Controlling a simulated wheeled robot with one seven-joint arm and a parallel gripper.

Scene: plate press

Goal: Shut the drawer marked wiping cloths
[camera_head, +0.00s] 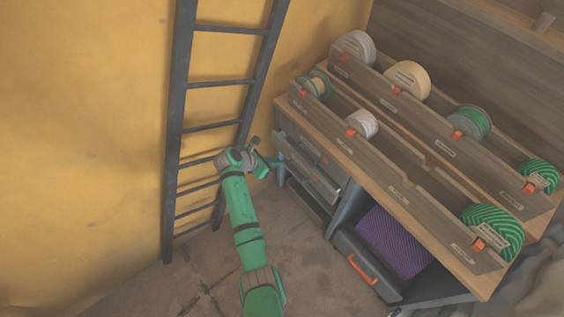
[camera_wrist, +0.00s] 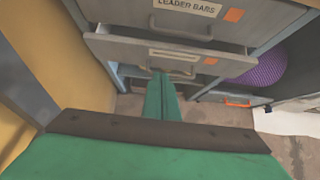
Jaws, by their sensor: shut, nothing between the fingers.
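A grey drawer unit (camera_head: 310,156) stands under the left end of the bench. One of its drawers (camera_wrist: 125,50) is pulled out in the wrist view, below a drawer marked LEADER BARS (camera_wrist: 225,22). The pulled-out drawer has a pale label that I cannot read, so I cannot confirm the wiping cloths mark. It has a bar handle (camera_wrist: 184,72). My gripper (camera_wrist: 160,76) is shut and empty, with its green fingertips at the front of this drawer near the handle. Contact cannot be told. In the head view my gripper (camera_head: 274,162) is at the unit's left side.
A dark ladder (camera_head: 174,130) leans on the yellow wall left of my arm. The bench (camera_head: 420,225) carries several tape rolls in wooden racks. A lower bin with an orange handle (camera_head: 362,269) and a purple roll (camera_head: 393,240) are to the right. Floor is clear below.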

